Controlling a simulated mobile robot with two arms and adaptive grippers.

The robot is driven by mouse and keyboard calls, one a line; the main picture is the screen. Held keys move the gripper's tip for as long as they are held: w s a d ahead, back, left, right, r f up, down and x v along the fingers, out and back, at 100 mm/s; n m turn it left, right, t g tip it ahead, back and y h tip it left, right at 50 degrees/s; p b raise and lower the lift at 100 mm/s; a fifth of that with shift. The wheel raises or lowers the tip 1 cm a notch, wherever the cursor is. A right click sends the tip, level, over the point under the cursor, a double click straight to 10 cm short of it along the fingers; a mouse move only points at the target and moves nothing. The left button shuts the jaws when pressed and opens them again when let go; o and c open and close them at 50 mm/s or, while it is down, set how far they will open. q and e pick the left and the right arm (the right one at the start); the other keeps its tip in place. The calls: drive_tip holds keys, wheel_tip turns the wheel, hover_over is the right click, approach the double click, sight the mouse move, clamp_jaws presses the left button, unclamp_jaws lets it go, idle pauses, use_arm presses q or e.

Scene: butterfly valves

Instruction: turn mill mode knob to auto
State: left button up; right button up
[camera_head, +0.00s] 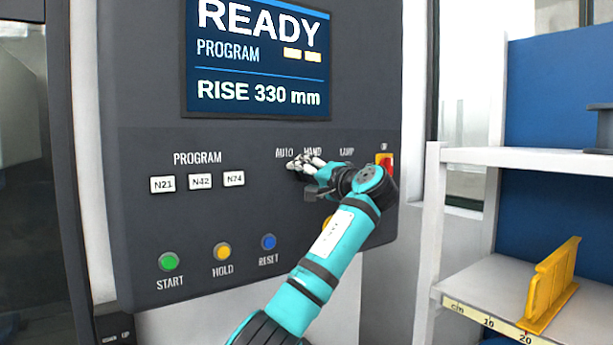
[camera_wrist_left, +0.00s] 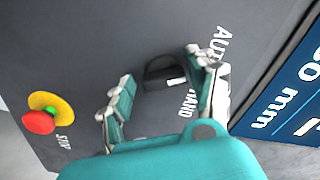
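The mill mode knob (camera_wrist_left: 165,73) is black with a white mark, on the grey panel (camera_wrist_left: 85,40). The mark lies on the side near the HAND label (camera_wrist_left: 187,103); the AUTO label (camera_wrist_left: 221,45) is at upper right, partly covered by a finger. My left gripper (camera_wrist_left: 160,68) is open, with its fingers apart on either side of the knob. I see gaps beside the knob but cannot tell whether any finger touches it. In the head view my left gripper (camera_head: 303,163) is at the panel below AUTO and HAND and hides the knob. My right gripper is not in view.
A red stop button (camera_wrist_left: 38,121) with a yellow collar is on the panel near the knob. A red-and-yellow switch (camera_head: 384,163) is right of the gripper. START (camera_head: 168,261), HOLD (camera_head: 222,252) and RESET (camera_head: 268,242) buttons are lower left. A shelf (camera_head: 480,285) stands at right.

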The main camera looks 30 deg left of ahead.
use_arm(q)
drive_tip(key=shift+o, duration=0.4)
drive_tip(key=shift+r, duration=0.15)
drive_tip(key=shift+s+d, duration=0.15)
drive_tip(key=shift+d, duration=0.2)
drive_tip(key=v, duration=1.1)
drive_tip(key=shift+d, duration=0.1)
